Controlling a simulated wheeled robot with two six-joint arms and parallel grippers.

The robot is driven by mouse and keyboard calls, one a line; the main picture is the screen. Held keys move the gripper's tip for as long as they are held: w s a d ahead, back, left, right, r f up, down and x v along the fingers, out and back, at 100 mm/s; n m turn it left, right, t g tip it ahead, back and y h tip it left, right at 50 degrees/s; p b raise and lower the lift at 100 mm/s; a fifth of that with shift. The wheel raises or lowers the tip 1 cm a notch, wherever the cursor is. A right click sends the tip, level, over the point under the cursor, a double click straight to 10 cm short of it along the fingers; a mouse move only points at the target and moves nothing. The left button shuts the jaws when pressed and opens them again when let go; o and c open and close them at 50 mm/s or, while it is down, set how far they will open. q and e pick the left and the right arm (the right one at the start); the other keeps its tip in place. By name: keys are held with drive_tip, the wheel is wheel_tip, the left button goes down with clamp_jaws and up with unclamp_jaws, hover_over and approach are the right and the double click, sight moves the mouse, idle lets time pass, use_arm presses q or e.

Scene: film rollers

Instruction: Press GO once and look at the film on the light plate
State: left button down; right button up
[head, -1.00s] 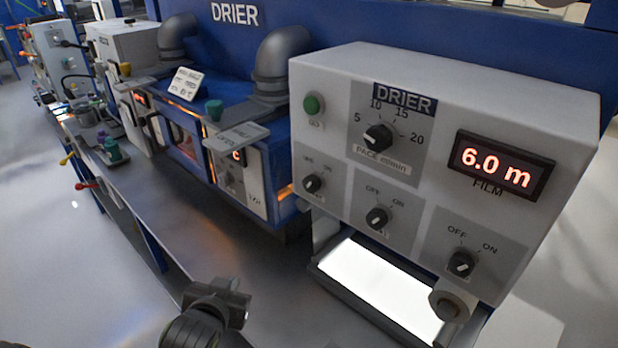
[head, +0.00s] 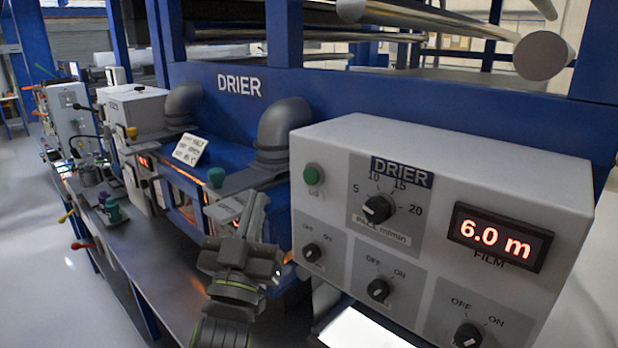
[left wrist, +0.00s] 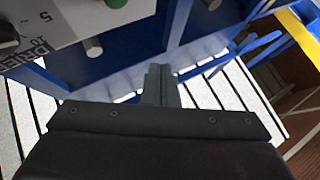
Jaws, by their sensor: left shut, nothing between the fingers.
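The green GO button (head: 312,175) is at the upper left of the white DRIER panel (head: 440,150); its lettering is too small to read. My left gripper (head: 257,200) is shut and empty, fingers pointing up, left of the panel and lower than the button. In the left wrist view the closed fingers (left wrist: 160,80) are apart from the green button (left wrist: 117,3), which is cut by the top edge. The light plate (head: 365,330) glows white below the panel, mostly cut off; no film shows on its visible part. My right gripper is out of view.
The panel has a pace knob (head: 377,209), several switches and a red display (head: 500,239) reading 6.0 m. The blue drier (head: 215,155) with grey pipes (head: 284,125) stands behind my left gripper. A grey bench (head: 150,265) runs along the left.

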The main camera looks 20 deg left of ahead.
use_arm(q)
drive_tip(key=shift+w, duration=0.15)
drive_tip(key=b, duration=0.2)
approach(305, 170)
wheel_tip(305, 170, up, 4)
drive_tip(key=w+a, duration=0.2)
drive_tip(key=shift+w+d+f, duration=0.2)
drive_tip(key=shift+w, duration=0.5)
drive_tip(key=shift+w, duration=0.1)
idle(1.3)
drive_tip(key=shift+w+d+b, duration=0.15)
drive_tip(key=shift+w+b, duration=0.15)
drive_tip(key=shift+b, duration=0.05)
drive_tip(key=shift+w+d+b, duration=0.15)
drive_tip(key=shift+w+b, duration=0.15)
drive_tip(key=shift+w, duration=0.1)
idle(0.7)
idle(0.3)
drive_tip(key=shift+s+a+p, duration=0.3)
drive_tip(key=shift+s+p, duration=0.05)
drive_tip(key=shift+s, duration=0.45)
